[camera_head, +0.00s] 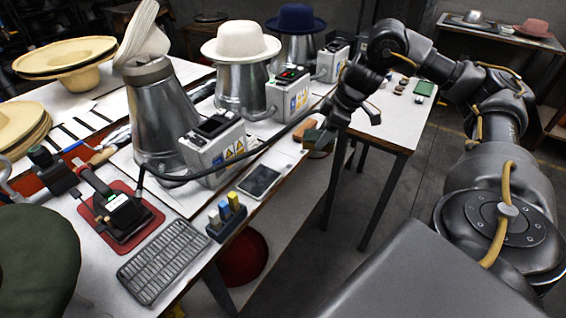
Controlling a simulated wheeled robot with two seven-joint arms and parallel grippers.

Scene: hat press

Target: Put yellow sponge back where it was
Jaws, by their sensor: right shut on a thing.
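An orange-brown block (303,131) lies at the table edge just left of the fingers. A dark green piece (318,141) shows right at the fingertips. I cannot tell for sure which of these is held, and no clearly yellow sponge shows. My left gripper is not in view.
Metal hat presses (165,115) with control boxes (213,145) line the table. A side table (390,130) carries small blocks and a green piece (424,88).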

